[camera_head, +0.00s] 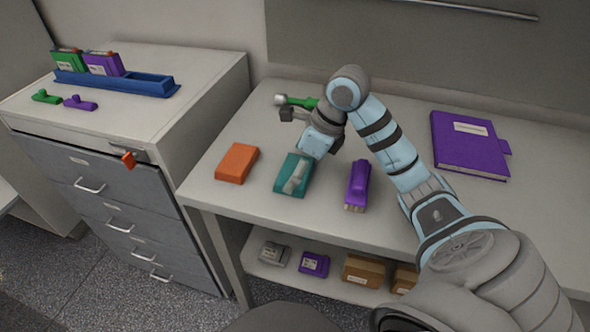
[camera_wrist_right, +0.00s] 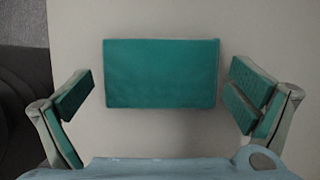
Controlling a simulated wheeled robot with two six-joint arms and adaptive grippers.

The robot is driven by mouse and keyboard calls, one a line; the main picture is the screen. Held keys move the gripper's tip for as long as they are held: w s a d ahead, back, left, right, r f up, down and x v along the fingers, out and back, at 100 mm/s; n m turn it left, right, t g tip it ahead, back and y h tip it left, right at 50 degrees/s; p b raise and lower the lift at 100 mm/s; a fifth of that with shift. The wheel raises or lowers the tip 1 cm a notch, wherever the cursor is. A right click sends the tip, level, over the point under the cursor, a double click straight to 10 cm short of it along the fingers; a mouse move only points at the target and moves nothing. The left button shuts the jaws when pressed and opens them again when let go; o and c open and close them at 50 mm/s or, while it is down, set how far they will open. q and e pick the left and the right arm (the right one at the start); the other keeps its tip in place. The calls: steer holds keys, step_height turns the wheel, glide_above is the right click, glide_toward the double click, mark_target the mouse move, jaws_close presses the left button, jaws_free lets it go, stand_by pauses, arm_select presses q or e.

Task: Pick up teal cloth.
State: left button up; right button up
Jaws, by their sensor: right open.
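The teal cloth (camera_head: 283,181) is a folded, flat rectangular block on the white table, left of the middle in the head view. In the right wrist view the cloth (camera_wrist_right: 161,74) lies between the two finger pads, with a gap on each side. My right gripper (camera_head: 298,163) is open above the cloth, and one finger hides part of it in the head view. No touch between fingers and cloth shows. My left gripper is not in view.
An orange block (camera_head: 237,163) lies left of the cloth and a purple brush (camera_head: 357,186) to its right. A green-handled hammer (camera_head: 298,101) lies behind the gripper. A purple binder (camera_head: 468,146) lies at right. A drawer cabinet (camera_head: 110,200) stands at left.

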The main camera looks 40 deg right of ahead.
mark_target(289, 169)
steer(key=shift+f, duration=0.1)
steer(key=c, duration=0.9)
steer(key=shift+c, duration=0.2)
steer(key=shift+r, duration=0.45)
step_height(289, 169, up, 3)
steer(key=shift+f+p, duration=0.15)
steer(key=shift+p, duration=0.55)
step_height(289, 169, up, 16)
steer(key=p, duration=1.6)
steer(key=shift+r+p, duration=0.25)
steer(key=shift+p, duration=0.05)
